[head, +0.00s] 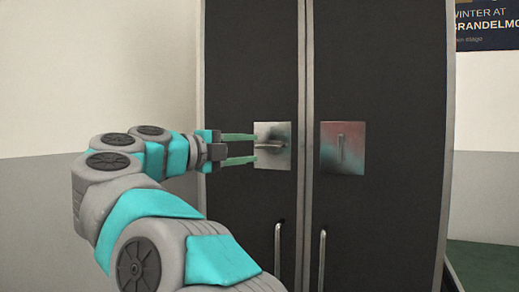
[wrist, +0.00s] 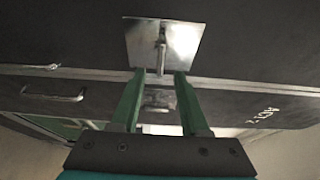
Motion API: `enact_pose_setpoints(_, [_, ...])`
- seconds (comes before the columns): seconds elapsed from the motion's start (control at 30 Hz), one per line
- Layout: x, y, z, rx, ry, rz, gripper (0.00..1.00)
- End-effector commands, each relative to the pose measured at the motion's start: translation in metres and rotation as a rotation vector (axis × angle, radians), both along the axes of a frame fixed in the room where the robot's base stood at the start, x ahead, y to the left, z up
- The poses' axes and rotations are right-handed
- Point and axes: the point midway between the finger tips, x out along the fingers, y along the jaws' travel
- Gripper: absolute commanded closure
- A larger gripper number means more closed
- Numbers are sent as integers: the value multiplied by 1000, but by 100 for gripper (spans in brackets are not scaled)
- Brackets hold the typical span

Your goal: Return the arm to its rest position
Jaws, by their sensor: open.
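My arm reaches from the lower left toward a tall dark two-door wardrobe (head: 380,60). My gripper (head: 256,148) is open, its two green fingers pointing at the left door's metal plate (head: 285,133). The lever on that plate (head: 270,147) lies horizontal. In the wrist view, the fingertips (wrist: 158,77) stand on either side of the lever's end (wrist: 161,60), below the plate (wrist: 140,40). Nothing is visibly held. I cannot tell whether a finger touches the lever or plate.
The right door has a reddish-smeared plate (head: 355,160) with an upright lever. Two upright pull handles, left (head: 278,250) and right (head: 322,258), stick out lower down. Both doors look shut. A pale wall (head: 70,70) is at left, with free room in front of it.

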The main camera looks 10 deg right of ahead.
Motion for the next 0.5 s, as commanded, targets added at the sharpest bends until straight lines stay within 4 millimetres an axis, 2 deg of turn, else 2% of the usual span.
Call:
enact_pose_setpoints(0.17, [-9,16,0,0,0,3,55])
enact_pose_setpoints(0.5, [-8,16,4,-10,-7,11,55])
